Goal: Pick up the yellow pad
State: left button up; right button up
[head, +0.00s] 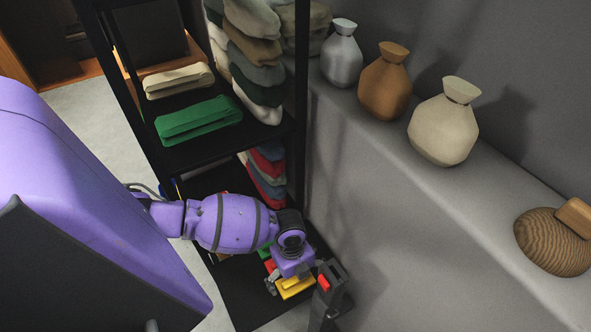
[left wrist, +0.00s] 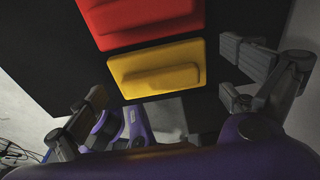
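The yellow pad (head: 294,288) lies on the low black shelf in the head view, partly hidden by my left gripper (head: 288,282). In the left wrist view the yellow pad (left wrist: 155,69) shows as a flat block with a raised bar, beside a red pad (left wrist: 140,18). My left gripper's fingers (left wrist: 166,85) are spread wide on either side of the yellow pad. I see a gap at both ends, and nothing is held. I cannot tell how far the fingers are above the pad.
A black rack post (head: 301,100) stands close to my left arm. A dark upright piece with a red patch (head: 324,283) is right of the gripper. Several vases stand on the grey ledge (head: 370,160).

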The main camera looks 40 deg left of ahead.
pick_arm(q)
jog(key=c, duration=1.1)
jog(key=shift+o, duration=0.2)
